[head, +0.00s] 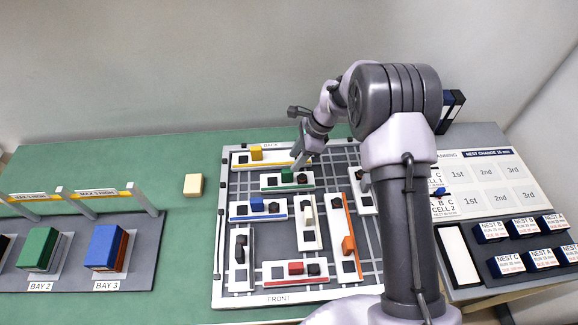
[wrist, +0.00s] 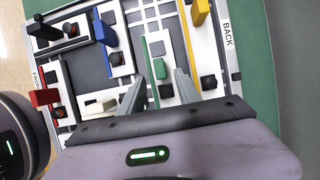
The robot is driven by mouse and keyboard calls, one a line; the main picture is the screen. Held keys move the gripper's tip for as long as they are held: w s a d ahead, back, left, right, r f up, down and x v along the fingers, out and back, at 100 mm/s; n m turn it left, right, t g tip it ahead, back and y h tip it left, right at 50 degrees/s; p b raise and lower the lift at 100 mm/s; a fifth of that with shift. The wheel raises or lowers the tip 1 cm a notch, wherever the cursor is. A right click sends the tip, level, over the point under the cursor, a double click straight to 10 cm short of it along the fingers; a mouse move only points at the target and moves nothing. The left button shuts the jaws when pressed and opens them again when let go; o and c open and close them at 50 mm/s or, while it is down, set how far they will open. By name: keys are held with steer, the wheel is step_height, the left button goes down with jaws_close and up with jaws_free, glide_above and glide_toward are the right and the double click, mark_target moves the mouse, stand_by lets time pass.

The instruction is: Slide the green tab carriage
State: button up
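The green tab carriage is a white block with a green front stripe (head: 287,189) in the upper middle of the board. It carries an upright green tab (head: 287,175) and a dark knob (head: 301,177) to its right. In the wrist view the green tab (wrist: 159,69) and the dark knob (wrist: 166,91) show in the gap between my fingers. My gripper (head: 303,160) is over the right part of this carriage, pointing down. In the wrist view my gripper (wrist: 161,78) has its two fingers apart, with nothing visibly clamped. I cannot tell whether the fingertips touch the carriage.
The yellow carriage (head: 257,154) lies just behind, the blue one (head: 257,205) in front-left, a white one (head: 308,211) in front. An orange carriage (head: 348,245) stands front-right. A light rim (head: 220,230) borders the board. Bare grid shows right of the green carriage.

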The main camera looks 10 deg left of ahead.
steer(key=p+v, duration=0.1)
steer(key=v, duration=0.9)
steer(key=shift+r, duration=0.15)
